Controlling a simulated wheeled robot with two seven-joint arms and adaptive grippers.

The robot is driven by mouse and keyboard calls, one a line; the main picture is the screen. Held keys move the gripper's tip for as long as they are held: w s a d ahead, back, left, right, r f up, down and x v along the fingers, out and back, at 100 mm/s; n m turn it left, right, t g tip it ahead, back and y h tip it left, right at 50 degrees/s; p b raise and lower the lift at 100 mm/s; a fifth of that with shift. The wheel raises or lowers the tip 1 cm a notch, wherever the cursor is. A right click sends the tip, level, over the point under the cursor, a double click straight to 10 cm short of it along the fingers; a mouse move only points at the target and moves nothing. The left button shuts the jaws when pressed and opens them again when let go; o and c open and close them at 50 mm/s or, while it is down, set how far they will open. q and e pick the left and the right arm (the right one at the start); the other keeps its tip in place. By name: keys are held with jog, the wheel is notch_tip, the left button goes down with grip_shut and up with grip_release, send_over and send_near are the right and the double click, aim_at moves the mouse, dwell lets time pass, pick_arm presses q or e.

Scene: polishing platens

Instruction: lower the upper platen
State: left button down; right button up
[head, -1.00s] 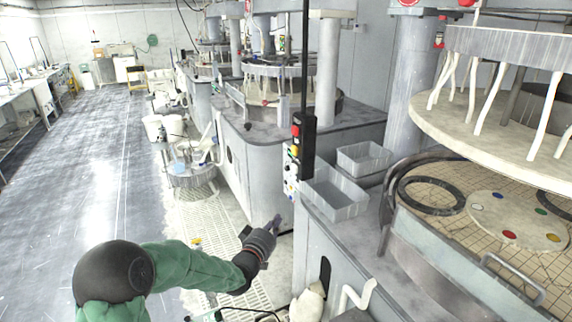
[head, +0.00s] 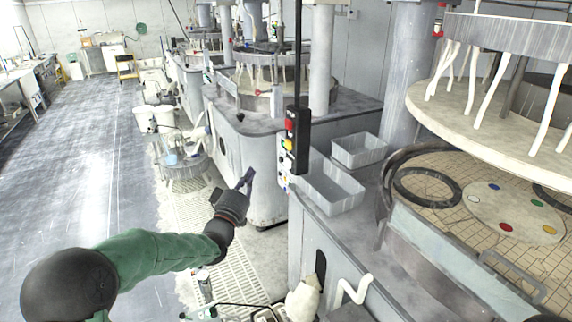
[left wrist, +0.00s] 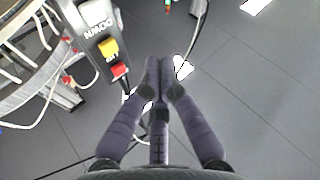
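The upper platen (head: 480,128) is a large pale disc at the upper right, raised clear above the tiled lower platen (head: 432,176), with white hoses on top. A black control pendant (head: 302,150) with red and yellow buttons hangs from a black pole. In the left wrist view the pendant (left wrist: 84,18) shows "DOWN" lettering, a yellow button (left wrist: 108,48) and a red button (left wrist: 120,70). My left gripper (head: 249,174) is left of and a little below the pendant, apart from it. Its fingertips (left wrist: 160,68) are together with nothing seen between them. My right gripper is out of view.
Two grey bins (head: 333,187) stand on the machine ledge beside the pendant. A grey machine housing (head: 250,165) stands behind my left gripper. White buckets (head: 155,119) are farther back. The floor (head: 85,190) at left is open.

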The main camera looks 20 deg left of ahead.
aim_at(288, 163)
pick_arm(q)
jog(key=w+d+p, duration=0.1)
jog(key=w+d, duration=0.4)
jog(key=w, duration=0.1)
jog(key=shift+w+d, duration=0.2)
jog(key=shift+d, duration=0.2)
dwell(1.4)
jog(key=shift+w+d+b, duration=0.3)
jog(key=shift+b, duration=0.1)
